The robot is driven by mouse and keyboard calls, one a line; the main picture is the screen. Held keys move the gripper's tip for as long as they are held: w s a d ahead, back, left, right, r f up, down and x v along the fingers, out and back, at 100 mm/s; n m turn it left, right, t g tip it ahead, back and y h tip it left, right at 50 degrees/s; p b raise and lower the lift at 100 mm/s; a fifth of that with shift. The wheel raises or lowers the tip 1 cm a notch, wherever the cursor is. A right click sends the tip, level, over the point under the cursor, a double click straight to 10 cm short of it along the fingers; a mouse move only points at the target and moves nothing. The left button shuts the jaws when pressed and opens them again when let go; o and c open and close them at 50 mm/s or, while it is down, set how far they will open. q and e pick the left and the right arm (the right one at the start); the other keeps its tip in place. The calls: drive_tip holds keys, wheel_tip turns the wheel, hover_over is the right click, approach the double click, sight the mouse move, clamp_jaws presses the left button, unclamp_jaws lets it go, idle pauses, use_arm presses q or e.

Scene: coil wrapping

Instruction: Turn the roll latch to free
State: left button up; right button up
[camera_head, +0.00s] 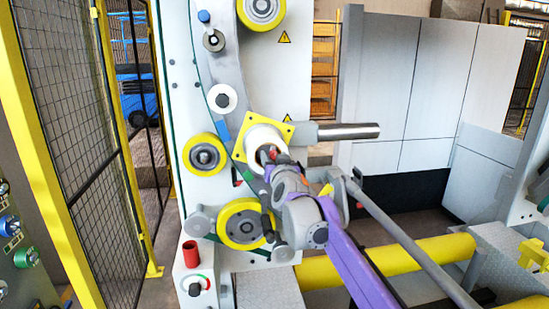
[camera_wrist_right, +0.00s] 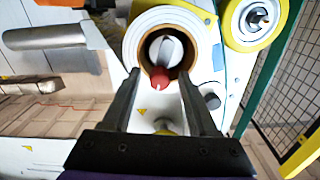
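The roll latch (camera_wrist_right: 170,50) is a grey-white knob with a red end, inside the brown core of a white roll (camera_wrist_right: 141,35) in the right wrist view. The red end points down and slightly left. My right gripper (camera_wrist_right: 158,76) is open, its two dark fingers on either side of the core's lower part and the red end; I cannot tell whether they touch anything. In the head view my right gripper (camera_head: 268,157) is at the face of the roll (camera_head: 264,137), which sits by a yellow square plate; the latch is mostly hidden there. My left gripper is not in view.
Yellow-rimmed rollers (camera_head: 206,155) and a large yellow wheel (camera_head: 243,224) surround the roll on the white machine. A metal bar (camera_head: 348,131) sticks out to the right. A wire fence (camera_head: 80,110) stands left. A yellow pipe (camera_head: 425,254) lies low right.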

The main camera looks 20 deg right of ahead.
clamp_jaws()
drive_tip(key=n+b, duration=0.2)
drive_tip(key=a+n+b, duration=0.1)
drive_tip(key=b, duration=0.1)
drive_tip(key=shift+w+n, duration=0.15)
drive_tip(key=shift+n, duration=0.25)
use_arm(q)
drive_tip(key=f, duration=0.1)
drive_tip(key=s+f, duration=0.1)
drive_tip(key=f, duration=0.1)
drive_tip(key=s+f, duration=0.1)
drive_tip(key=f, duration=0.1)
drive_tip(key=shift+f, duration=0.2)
use_arm(e)
drive_tip(key=shift+o, duration=0.2)
unclamp_jaws()
drive_tip(key=shift+a, duration=0.1)
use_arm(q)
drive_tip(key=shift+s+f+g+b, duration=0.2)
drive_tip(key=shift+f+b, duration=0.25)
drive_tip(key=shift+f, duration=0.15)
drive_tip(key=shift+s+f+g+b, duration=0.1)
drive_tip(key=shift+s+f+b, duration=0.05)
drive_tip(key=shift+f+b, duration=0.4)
use_arm(e)
drive_tip(key=v, duration=1)
drive_tip(key=shift+s, duration=0.4)
